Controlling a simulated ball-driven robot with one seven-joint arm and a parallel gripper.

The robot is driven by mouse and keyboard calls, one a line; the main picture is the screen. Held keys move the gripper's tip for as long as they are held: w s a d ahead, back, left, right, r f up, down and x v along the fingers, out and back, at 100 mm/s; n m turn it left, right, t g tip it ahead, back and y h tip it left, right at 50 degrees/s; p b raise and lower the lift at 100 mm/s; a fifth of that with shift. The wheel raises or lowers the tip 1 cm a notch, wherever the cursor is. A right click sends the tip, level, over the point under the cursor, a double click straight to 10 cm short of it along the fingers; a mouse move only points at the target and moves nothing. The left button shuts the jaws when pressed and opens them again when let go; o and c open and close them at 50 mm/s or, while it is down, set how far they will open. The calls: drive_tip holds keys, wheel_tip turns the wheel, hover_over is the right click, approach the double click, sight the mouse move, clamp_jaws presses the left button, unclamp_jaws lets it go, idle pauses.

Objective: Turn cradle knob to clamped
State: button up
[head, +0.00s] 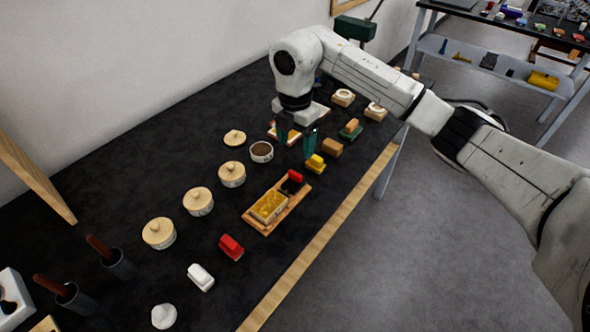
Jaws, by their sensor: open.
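My gripper (296,140) hangs pointing down from my arm over the back part of the black table, with its two dark green fingers apart. Between and behind the fingers is a small pale board with a reddish edge (271,129), which looks like the cradle. Something yellowish lies on it, partly hidden by the fingers. I cannot make out the knob or its setting, and cannot tell whether the fingers touch anything. A white piece (317,111) shows just behind the gripper.
A wooden tray (253,222) holds a yellow-filled box and a red-topped piece. Several lidded pots (198,201) line the left. The table's wooden front edge (320,245) is clear.

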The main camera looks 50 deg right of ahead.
sight(295, 173)
wheel_tip(295, 173, down, 10)
drive_tip(key=shift+f+p, duration=0.15)
drive_tip(key=shift+p, duration=0.55)
drive_tip(key=shift+c, duration=0.4)
drive_tip(key=c, duration=1)
